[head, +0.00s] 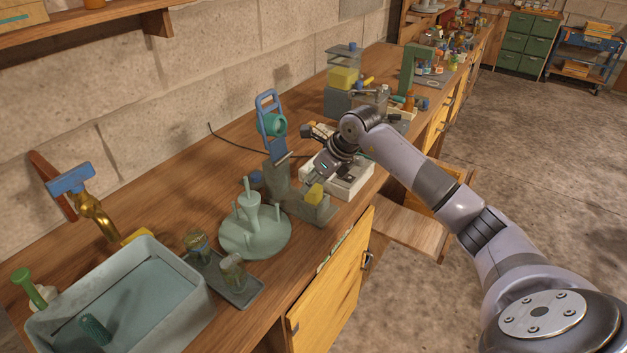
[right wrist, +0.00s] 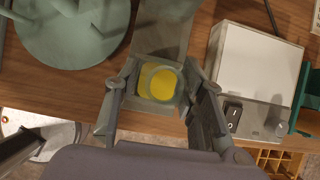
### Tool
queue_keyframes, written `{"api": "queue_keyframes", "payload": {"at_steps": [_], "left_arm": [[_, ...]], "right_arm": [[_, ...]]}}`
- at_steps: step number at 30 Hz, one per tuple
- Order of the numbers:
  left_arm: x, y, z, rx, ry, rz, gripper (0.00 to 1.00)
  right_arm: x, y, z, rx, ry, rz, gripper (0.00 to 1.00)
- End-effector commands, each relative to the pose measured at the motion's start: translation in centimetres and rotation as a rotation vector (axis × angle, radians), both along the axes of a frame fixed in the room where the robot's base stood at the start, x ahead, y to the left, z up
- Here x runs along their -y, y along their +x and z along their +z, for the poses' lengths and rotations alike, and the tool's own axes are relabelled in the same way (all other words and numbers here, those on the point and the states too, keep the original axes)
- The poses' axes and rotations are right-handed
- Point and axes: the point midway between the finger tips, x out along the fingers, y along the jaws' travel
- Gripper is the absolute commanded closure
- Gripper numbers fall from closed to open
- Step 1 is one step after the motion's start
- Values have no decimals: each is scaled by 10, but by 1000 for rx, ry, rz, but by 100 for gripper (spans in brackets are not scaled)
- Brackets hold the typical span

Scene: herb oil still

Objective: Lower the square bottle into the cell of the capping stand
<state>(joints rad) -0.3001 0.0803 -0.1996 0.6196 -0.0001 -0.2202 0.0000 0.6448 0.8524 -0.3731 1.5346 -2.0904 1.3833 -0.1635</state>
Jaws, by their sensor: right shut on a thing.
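The square bottle, with yellow contents, shows in the head view (head: 314,194) and from above in the right wrist view (right wrist: 161,82). My right gripper (head: 318,183) is shut on it, with one finger on each side in the right wrist view (right wrist: 162,95). The grey capping stand (head: 325,215) is directly below and around the bottle in the head view, and its grey surface also shows in the right wrist view (right wrist: 163,30). The bottle's base and the cell are hidden, so I cannot tell how deep the bottle sits. My left gripper is not in view.
A green round rack with pegs (head: 255,238) stands left of the stand. A tray with two jars (head: 225,280) and a grey basin (head: 125,300) are farther left. The bench's front edge is close.

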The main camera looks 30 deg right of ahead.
Motion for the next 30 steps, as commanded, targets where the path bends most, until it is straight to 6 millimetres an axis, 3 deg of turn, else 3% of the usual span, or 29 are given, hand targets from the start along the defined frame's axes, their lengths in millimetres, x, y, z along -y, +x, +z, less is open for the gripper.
{"api": "queue_keyframes", "payload": {"at_steps": [15,30], "left_arm": [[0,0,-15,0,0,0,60],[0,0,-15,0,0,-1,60]], "right_arm": [[1,0,-19,0,0,0,96],[1,0,-19,1,0,0,96]]}}
